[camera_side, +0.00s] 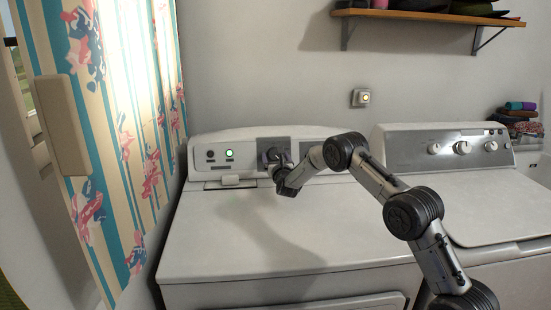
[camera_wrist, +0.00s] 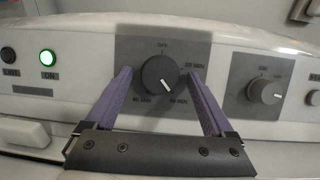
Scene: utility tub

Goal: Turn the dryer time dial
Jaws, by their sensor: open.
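A round dark dial (camera_wrist: 161,76) with a white pointer mark sits on a grey plate on the white control panel. My gripper (camera_wrist: 160,74) is open, with one purple finger on each side of the dial. A gap shows between each finger and the dial in the wrist view. In the side view my gripper (camera_side: 277,163) is at the panel of the left machine (camera_side: 240,240) and hides most of the dial.
A second dial (camera_wrist: 265,90) sits on its own plate to the right. A lit green button (camera_wrist: 48,57) and a dark button (camera_wrist: 8,55) are at the left. Another machine with several knobs (camera_side: 462,147) stands at the right. A patterned curtain (camera_side: 125,130) hangs at the left.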

